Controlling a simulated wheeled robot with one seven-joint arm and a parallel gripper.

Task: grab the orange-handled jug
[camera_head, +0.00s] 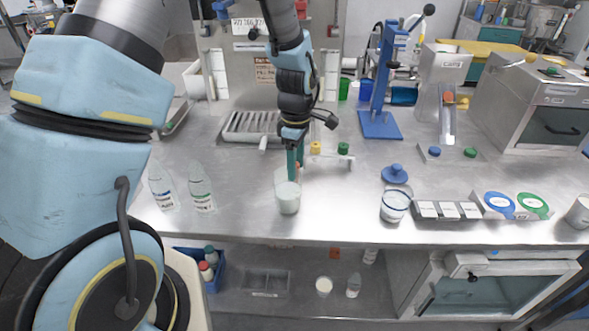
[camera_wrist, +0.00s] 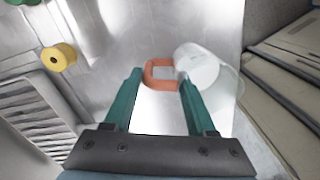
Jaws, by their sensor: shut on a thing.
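The orange-handled jug (camera_head: 288,198) is a whitish, translucent vessel on the steel worktop, near its front edge. Only a sliver of its orange handle shows in the head view. In the wrist view, the jug (camera_wrist: 200,68) lies at the right fingertip and its square orange handle (camera_wrist: 150,82) spans the space between the teal fingers. My gripper (camera_head: 294,162) points down at the back of the jug; in the wrist view, the gripper (camera_wrist: 160,78) is shut on the handle. The jug looks upright; I cannot tell whether it is clear of the worktop.
Two clear bottles (camera_head: 202,190) stand to the left. Yellow and green knobs (camera_head: 343,148) and a slotted tray (camera_head: 248,126) are behind. The worktop between jug and jar is clear.

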